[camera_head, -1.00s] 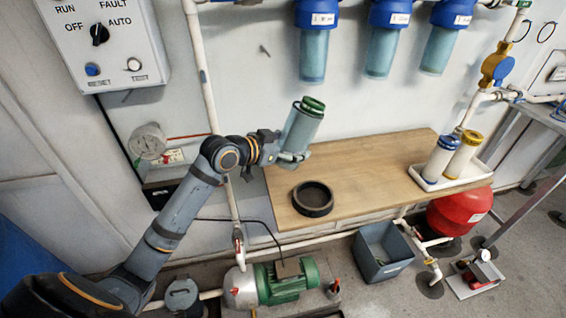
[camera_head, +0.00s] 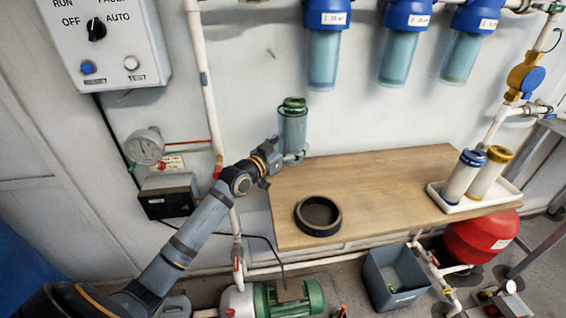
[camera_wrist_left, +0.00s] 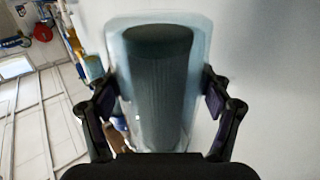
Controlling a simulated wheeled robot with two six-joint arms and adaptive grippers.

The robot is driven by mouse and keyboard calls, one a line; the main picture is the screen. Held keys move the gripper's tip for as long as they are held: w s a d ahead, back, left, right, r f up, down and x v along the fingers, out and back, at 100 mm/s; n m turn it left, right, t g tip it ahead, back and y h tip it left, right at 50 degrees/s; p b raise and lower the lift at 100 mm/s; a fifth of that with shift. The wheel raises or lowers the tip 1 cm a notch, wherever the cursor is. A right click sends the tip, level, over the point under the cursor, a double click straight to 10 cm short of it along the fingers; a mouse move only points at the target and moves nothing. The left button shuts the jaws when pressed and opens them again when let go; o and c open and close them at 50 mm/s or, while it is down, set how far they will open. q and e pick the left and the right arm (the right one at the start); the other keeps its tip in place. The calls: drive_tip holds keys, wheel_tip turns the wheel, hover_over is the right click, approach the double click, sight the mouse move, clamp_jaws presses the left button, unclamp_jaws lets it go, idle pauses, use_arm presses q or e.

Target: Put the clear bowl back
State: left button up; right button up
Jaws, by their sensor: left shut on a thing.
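The clear bowl (camera_head: 293,135) is a see-through cylinder with a dark green-topped cartridge inside. It stands nearly upright in the air near the wall, just beyond the bench's back left corner. My left gripper (camera_head: 294,157) is shut on the bowl near its lower part. In the left wrist view the bowl (camera_wrist_left: 192,60) fills the middle, with one finger on each side and the dark cartridge inside. Three blue filter heads (camera_head: 328,14) on the wall, up and to the right, each carry a clear housing. My right gripper is not in view.
A black ring (camera_head: 303,216) lies on the wooden bench (camera_head: 390,195). A white tray (camera_head: 440,201) at the right holds two cartridges, one blue-capped, one yellow-capped. A vertical white pipe (camera_head: 206,90) and control box (camera_head: 107,45) are left of the bowl. The bench middle is clear.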

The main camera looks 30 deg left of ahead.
use_arm(q)
drive_tip(key=f, duration=0.1)
drive_tip(key=w+a+f+b, duration=0.1)
drive_tip(key=a+f+b, duration=0.1)
drive_tip(key=f, duration=0.1)
drive_tip(key=shift+w+a, duration=0.25)
drive_tip(key=shift+w, duration=0.1)
drive_tip(key=shift+w+a+f+b, duration=0.5)
drive_tip(key=shift+a+f+b, duration=0.15)
drive_tip(key=shift+f+b, duration=0.1)
drive_tip(key=shift+w+a, duration=0.1)
drive_tip(key=shift+a+f, duration=0.1)
drive_tip(key=shift+f, duration=0.2)
wheel_tip(320, 180, down, 3)
drive_tip(key=shift+w+a+f+b, duration=0.1)
drive_tip(key=shift+b, duration=0.6)
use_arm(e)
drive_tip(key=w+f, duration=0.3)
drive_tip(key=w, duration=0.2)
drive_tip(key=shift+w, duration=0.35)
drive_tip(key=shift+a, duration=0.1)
use_arm(q)
drive_tip(key=o, duration=1.3)
drive_tip(key=shift+o, duration=0.5)
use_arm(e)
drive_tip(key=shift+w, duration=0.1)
